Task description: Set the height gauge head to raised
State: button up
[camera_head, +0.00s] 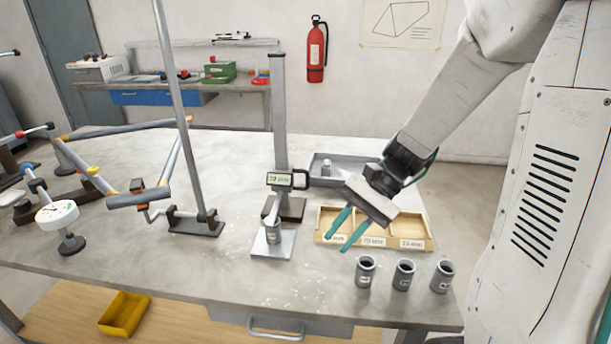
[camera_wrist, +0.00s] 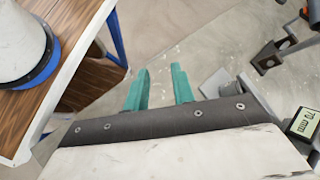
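The height gauge stands on the bench with a tall grey column (camera_head: 279,120) and a dark base (camera_head: 291,209). Its head (camera_head: 279,181) has a lit display and a loop handle on the right, and sits low on the column. The head also shows at the right edge of the wrist view (camera_wrist: 304,125), where the display seems to read 70 mm. A grey cylinder (camera_head: 273,234) stands on a metal plate (camera_head: 267,250) just below the head; whether they touch is unclear. My gripper (camera_head: 342,237) is open and empty, right of the head, with teal fingers pointing down-left; they also show in the wrist view (camera_wrist: 160,82).
A wooden tray (camera_head: 428,246) with labelled compartments lies below my gripper. Three grey cylinders (camera_head: 404,276) stand near the front right edge. A grey tray (camera_head: 322,160) is behind. A stand with a tall rod (camera_head: 176,100) and a tube frame (camera_head: 140,199) occupy the left.

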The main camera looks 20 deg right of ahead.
aim_at(307, 175)
jog(key=w+d+f+m+t+y, duration=0.1)
jog(key=w+m+t, duration=0.1)
jog(key=w+m, duration=0.1)
jog(key=w+d+f+m+t+y, duration=0.2)
jog(key=w+m+t, duration=0.1)
jog(key=w, duration=0.3)
jog(key=w+d+f+m+t+y, duration=0.1)
jog(key=w+d+f+m+t, duration=0.1)
jog(key=w+m+t, duration=0.1)
jog(key=shift+w+d+m+y, duration=0.15)
jog(key=shift+w+m+y, duration=0.15)
jog(key=shift+w+m, duration=0.75)
jog(key=w+d+r+m+t, duration=0.2)
jog(key=w+d+m+t, duration=0.25)
jog(key=w+t, duration=0.2)
jog(key=shift+g+h, duration=0.35)
jog(key=shift+h, duration=0.05)
jog(key=x, duration=0.8)
jog(key=shift+w+a+r, duration=0.15)
jog(key=shift+r, duration=0.05)
grip_shut()
